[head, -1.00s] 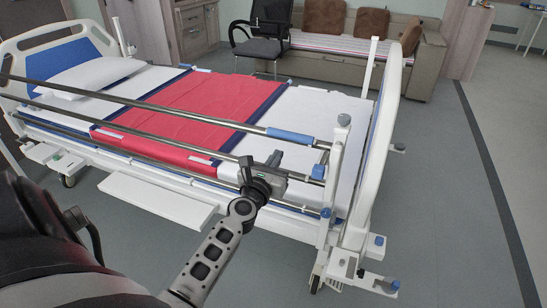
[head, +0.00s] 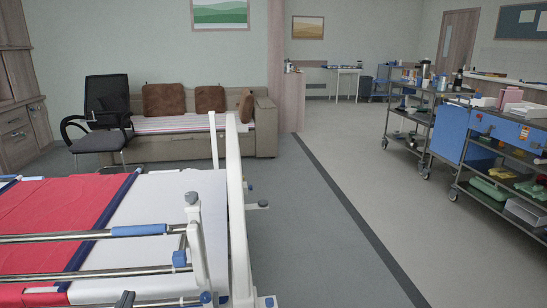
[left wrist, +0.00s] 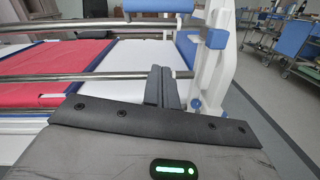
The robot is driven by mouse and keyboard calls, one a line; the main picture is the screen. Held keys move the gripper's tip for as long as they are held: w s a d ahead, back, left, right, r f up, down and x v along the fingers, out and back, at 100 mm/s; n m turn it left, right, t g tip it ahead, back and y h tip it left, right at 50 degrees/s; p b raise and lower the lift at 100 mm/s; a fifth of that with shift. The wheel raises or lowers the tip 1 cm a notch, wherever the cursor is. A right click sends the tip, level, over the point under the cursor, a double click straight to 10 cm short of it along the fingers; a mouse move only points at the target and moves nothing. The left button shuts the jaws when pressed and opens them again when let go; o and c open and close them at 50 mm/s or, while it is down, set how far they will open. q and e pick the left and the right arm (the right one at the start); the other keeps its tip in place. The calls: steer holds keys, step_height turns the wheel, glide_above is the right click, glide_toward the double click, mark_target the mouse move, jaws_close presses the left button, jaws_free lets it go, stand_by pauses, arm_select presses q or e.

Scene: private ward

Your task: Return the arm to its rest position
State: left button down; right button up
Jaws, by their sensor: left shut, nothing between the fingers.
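My left gripper shows in the left wrist view (left wrist: 163,78) with its two dark fingers together and nothing between them. It is beside the bed's metal side rail, near the foot end; I cannot tell whether it touches the rail. In the head view only a small dark tip of it (head: 125,299) shows at the bottom edge, in front of the lower rail bar. The rest of my left arm is out of the head view. My right gripper is in neither view.
The hospital bed (head: 150,215) with a red sheet and raised side rail (head: 75,235) fills the lower left. A chair (head: 103,115) and sofa (head: 190,148) stand behind it. Loaded trolleys (head: 455,135) stand at right. The floor (head: 330,240) between is clear.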

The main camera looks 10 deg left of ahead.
arm_select(q)
steer(key=s+d+f+n+g+h, duration=0.3)
steer(key=d+n, duration=0.7)
steer(key=n, duration=0.6)
steer(key=s+d+f+n+g+h, duration=0.4)
steer(key=s+d+f+n, duration=0.4)
steer(key=n, duration=0.9)
steer(key=shift+s+d+h, duration=0.4)
steer(key=shift+s+d, duration=0.15)
steer(key=shift+d, duration=0.65)
steer(key=shift+a+n, duration=0.1)
steer(key=shift+n, duration=0.2)
